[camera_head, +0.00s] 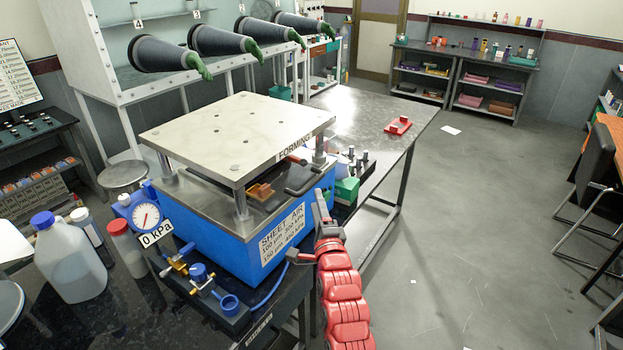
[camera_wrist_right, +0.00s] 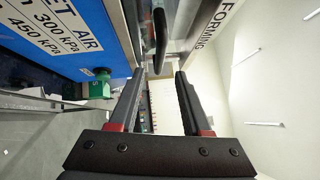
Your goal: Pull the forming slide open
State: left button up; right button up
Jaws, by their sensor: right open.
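The forming press stands on the dark bench, with a blue base (camera_head: 240,238) and a pale metal top plate (camera_head: 235,135) marked FORMING. In the gap between them, the forming slide (camera_head: 268,198) shows partly, with a small orange-brown piece (camera_head: 260,191) on it. Its dark handle (camera_head: 306,181) sticks out at the front right. My right gripper (camera_head: 321,207) is beside the press front, close to the handle. In the right wrist view the open fingers (camera_wrist_right: 160,76) point at the dark handle (camera_wrist_right: 160,40), which shows just beyond the tips, between them. Contact cannot be told.
A gauge (camera_head: 147,216) reading 0 kPa and small valves (camera_head: 200,275) sit at the press's left front. Bottles (camera_head: 70,255) stand at left. A green block (camera_head: 347,190) is right of the press. A red tray (camera_head: 398,126) lies on the farther table. Floor at right is open.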

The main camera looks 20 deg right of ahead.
aim_at(312, 182)
jog(key=shift+w+d+r+p, duration=0.15)
jog(key=shift+w+p, duration=0.25)
jog(key=shift+w, duration=0.85)
jog(key=shift+w+d+r+p, duration=0.15)
jog(key=shift+w+p, duration=0.3)
jog(key=shift+w, duration=0.8)
jog(key=shift+w+d+r+p, duration=0.15)
jog(key=shift+w+p, duration=0.25)
jog(key=shift+w, duration=0.85)
grip_shut()
jog(key=shift+f, duration=0.1)
